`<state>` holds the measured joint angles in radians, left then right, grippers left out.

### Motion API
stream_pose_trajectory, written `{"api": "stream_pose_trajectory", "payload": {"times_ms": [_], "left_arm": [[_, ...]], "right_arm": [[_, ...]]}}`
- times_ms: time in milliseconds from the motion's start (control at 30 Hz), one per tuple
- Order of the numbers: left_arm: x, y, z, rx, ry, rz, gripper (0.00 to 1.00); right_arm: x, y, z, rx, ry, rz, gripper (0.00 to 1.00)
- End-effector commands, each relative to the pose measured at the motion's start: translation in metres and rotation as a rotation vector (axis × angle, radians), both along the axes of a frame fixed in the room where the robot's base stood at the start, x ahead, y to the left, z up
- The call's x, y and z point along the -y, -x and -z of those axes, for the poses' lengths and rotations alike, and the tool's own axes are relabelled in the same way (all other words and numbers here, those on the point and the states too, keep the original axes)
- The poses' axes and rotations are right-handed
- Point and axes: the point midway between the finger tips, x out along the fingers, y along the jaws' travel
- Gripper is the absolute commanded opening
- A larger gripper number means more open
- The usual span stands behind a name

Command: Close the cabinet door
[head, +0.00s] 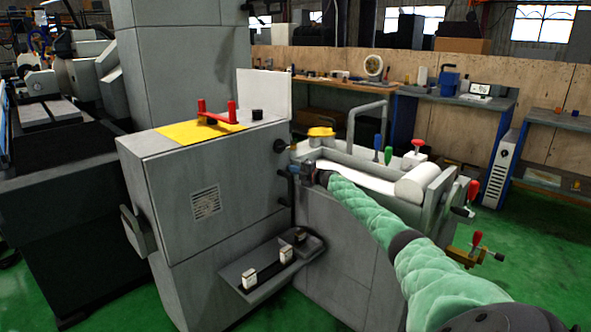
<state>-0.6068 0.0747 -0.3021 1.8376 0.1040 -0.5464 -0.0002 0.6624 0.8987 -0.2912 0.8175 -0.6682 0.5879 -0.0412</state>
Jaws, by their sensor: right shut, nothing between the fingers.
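A grey machine cabinet (240,170) stands in the middle of the head view, with a small vent grille on its front face. My right arm reaches in from the lower right in a green padded sleeve. My right gripper (302,174) is shut and empty by the cabinet's right edge; contact cannot be told. My left gripper is out of view.
A yellow plate (200,132) with a red handle (216,113) lies on the cabinet top. A small shelf (270,268) juts out below. A white roller (416,183) and coloured levers stand right of the cabinet. Workbenches (440,97) line the back; green floor is clear at right.

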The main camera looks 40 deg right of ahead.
Motion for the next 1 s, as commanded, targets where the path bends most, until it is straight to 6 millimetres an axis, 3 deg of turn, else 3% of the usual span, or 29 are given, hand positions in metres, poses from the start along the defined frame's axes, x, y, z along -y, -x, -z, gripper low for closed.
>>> {"api": "stream_pose_trajectory", "payload": {"times_ms": [33,367,1000], "left_arm": [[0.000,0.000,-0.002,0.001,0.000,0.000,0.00],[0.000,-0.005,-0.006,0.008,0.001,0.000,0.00],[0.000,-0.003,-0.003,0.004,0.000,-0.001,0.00]], "right_arm": [[0.006,-0.004,-0.023,0.028,-0.005,0.021,0.00],[0.009,0.011,-0.023,0.026,-0.002,0.020,0.00],[0.015,0.074,-0.011,0.011,0.003,0.009,0.00]]}}
